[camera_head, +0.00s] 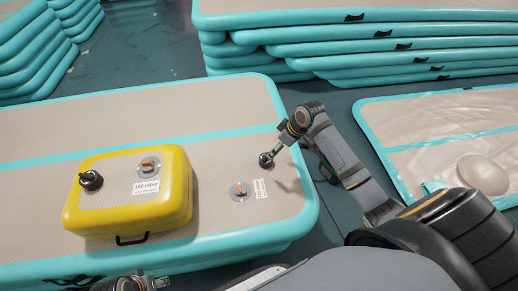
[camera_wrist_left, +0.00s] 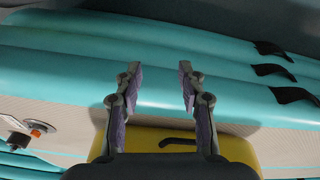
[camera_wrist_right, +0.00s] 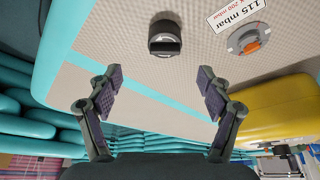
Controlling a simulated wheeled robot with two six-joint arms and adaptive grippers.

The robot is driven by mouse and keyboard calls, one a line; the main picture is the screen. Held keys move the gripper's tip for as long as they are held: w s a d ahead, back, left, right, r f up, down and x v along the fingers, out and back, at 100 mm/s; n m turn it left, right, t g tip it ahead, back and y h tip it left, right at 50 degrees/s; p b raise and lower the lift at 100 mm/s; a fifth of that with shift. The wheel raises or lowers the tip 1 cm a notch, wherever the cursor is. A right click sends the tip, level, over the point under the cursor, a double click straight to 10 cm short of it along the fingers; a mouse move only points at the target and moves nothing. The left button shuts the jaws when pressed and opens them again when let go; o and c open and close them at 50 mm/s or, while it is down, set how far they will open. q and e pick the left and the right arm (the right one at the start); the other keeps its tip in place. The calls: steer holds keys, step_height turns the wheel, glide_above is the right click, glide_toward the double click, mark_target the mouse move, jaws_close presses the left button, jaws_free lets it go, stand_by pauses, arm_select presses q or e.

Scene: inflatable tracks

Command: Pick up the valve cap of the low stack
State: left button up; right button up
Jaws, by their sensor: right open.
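A black valve cap (camera_head: 266,161) sits on the beige top of the low stack (camera_head: 225,110), near its right end. It also shows in the right wrist view (camera_wrist_right: 165,40), beyond my fingertips and roughly centred between them. My right gripper (camera_wrist_right: 160,78) is open and empty; in the head view (camera_head: 277,150) it is just above and beside the cap. A round grey valve with an orange centre (camera_head: 240,191) and a 115 mbar label (camera_head: 260,188) is left of and below the cap. My left gripper (camera_wrist_left: 160,75) is open and empty, partly visible at the head view's bottom edge (camera_head: 140,283).
A yellow inflatable block (camera_head: 125,212) stands on the low stack, with its own black cap (camera_head: 91,180), orange-centred valve (camera_head: 148,166) and 100 mbar label (camera_head: 146,187). A taller stack (camera_head: 390,50) is at the back. A flat mat (camera_head: 440,130) lies right.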

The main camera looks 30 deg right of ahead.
steer(key=b, duration=0.2)
glide_above(266, 160)
steer(key=s+d, duration=0.1)
steer(key=d, duration=0.1)
steer(key=f, duration=0.4)
steer(key=shift+d+f, duration=0.2)
steer(key=shift+f, duration=0.05)
steer(key=b+x, duration=0.1)
steer(key=x, duration=0.1)
steer(key=a+b+x, duration=0.1)
steer(key=b+x, duration=0.1)
steer(key=shift+w+f, duration=0.1)
steer(key=shift+w+a+f, duration=0.1)
steer(key=shift+w+f, duration=0.1)
steer(key=shift+f, duration=0.25)
arm_select(q)
steer(key=f+t, duration=0.1)
steer(key=d+f+t, duration=0.1)
steer(key=f, duration=0.1)
steer(key=w+d+f+t+h, duration=0.1)
steer(key=f, duration=0.1)
steer(key=shift+f, duration=0.2)
arm_select(e)
steer(key=shift+r, duration=0.1)
